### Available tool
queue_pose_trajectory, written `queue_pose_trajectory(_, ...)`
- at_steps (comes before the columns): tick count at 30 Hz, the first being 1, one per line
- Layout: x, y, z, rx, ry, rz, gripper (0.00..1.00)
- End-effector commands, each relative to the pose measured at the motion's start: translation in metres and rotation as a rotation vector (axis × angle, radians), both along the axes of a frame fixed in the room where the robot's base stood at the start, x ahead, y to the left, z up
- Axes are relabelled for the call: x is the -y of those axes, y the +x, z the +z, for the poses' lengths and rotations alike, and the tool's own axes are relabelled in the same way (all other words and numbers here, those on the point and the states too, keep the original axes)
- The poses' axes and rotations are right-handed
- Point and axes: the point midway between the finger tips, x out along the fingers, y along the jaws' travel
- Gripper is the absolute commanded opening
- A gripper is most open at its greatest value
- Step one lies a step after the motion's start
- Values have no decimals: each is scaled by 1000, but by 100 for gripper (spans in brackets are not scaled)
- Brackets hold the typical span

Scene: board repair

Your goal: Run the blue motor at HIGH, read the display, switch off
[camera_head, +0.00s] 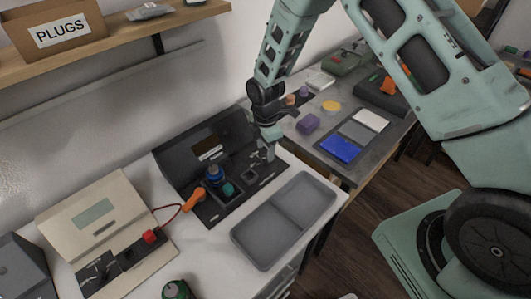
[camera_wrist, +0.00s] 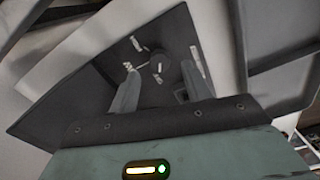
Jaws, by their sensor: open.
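A blue motor (camera_head: 215,174) stands upright on the black unit (camera_head: 166,165), beside a teal part (camera_head: 228,189). My gripper (camera_head: 268,152) points down over the right end of this unit. In the wrist view its two fingers (camera_wrist: 160,78) are apart, one on each side of a round dark knob (camera_wrist: 158,62) with a white mark. Small white labels ring the knob, too blurred to read. I cannot tell whether the fingers touch it. The raised back panel has a small window (camera_head: 209,150), possibly the display; no reading is legible.
An orange plug (camera_head: 194,200) with a red lead lies left of the motor. A beige unit (camera_head: 60,215) with a greenish screen (camera_head: 93,213) stands at left. A grey two-part tray (camera_head: 240,237) sits in front. A PLUGS box (camera_head: 22,32) is on the shelf.

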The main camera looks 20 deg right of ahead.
Motion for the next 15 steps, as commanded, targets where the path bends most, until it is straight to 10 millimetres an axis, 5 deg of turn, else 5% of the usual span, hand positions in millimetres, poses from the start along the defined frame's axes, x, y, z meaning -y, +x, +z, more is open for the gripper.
queue_pose_trajectory(6,0,0,-28,-2,0,-1,48)
queue_pose_trajectory(15,0,0,-36,0,0,0,48)
